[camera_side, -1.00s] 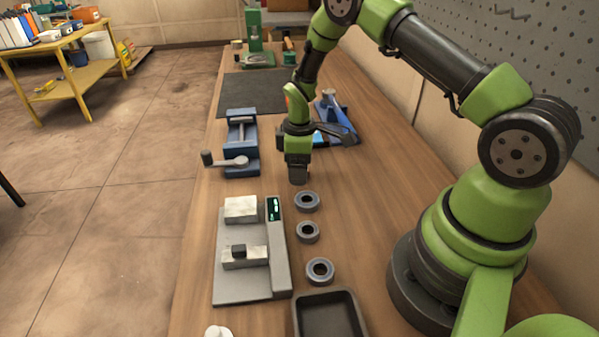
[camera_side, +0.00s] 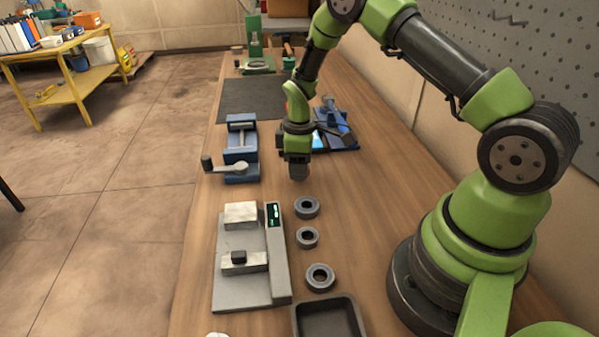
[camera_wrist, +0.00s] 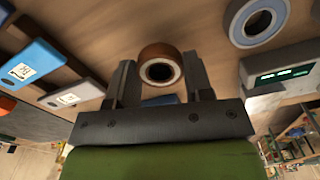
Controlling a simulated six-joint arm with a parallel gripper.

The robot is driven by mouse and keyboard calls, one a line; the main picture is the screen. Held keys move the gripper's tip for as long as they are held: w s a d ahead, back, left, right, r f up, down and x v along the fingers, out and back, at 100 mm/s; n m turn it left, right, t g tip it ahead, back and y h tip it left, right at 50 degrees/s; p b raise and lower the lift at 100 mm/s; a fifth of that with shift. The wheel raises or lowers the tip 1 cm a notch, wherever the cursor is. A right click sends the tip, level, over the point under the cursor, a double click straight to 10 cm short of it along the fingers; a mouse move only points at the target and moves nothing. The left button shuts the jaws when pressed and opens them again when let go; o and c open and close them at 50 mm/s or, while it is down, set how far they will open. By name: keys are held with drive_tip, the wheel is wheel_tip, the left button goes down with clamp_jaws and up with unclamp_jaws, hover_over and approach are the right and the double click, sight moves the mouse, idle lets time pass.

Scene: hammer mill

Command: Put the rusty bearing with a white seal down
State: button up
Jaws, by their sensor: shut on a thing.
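My gripper (camera_side: 299,172) hangs over the wooden bench, just beyond a row of three grey bearings in the side view. In the wrist view, its two dark fingers (camera_wrist: 160,74) are shut on the rusty bearing with a white seal (camera_wrist: 151,57). The bearing has a brown outer ring, a pale inner face and a dark bore, and it sits between the fingertips. In the side view I cannot make out the bearing clearly at the gripper's tip. The gap to the bench is hard to judge.
The nearest grey bearing (camera_side: 306,207) also shows in the wrist view (camera_wrist: 258,20). A grey fixture with a green display (camera_side: 273,216) stands left of the row, a dark tray (camera_side: 352,304) in front. A blue vise (camera_side: 240,168) and blue device (camera_side: 347,139) stand nearby.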

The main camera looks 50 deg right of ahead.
drive_tip(key=r, duration=0.7)
drive_tip(key=shift+a+r, duration=0.25)
drive_tip(key=shift+a, duration=0.05)
drive_tip(key=a+r+m, duration=0.1)
drive_tip(key=a+m, duration=0.8)
drive_tip(key=a, duration=0.2)
drive_tip(key=m, duration=0.8)
hover_over(242, 245)
drive_tip(key=shift+m, duration=0.3)
wheel_tip(242, 245, down, 9)
drive_tip(key=shift+f, duration=0.15)
drive_tip(key=shift+f, duration=0.15)
drive_tip(key=o, duration=0.7)
drive_tip(key=shift+o, duration=0.2)
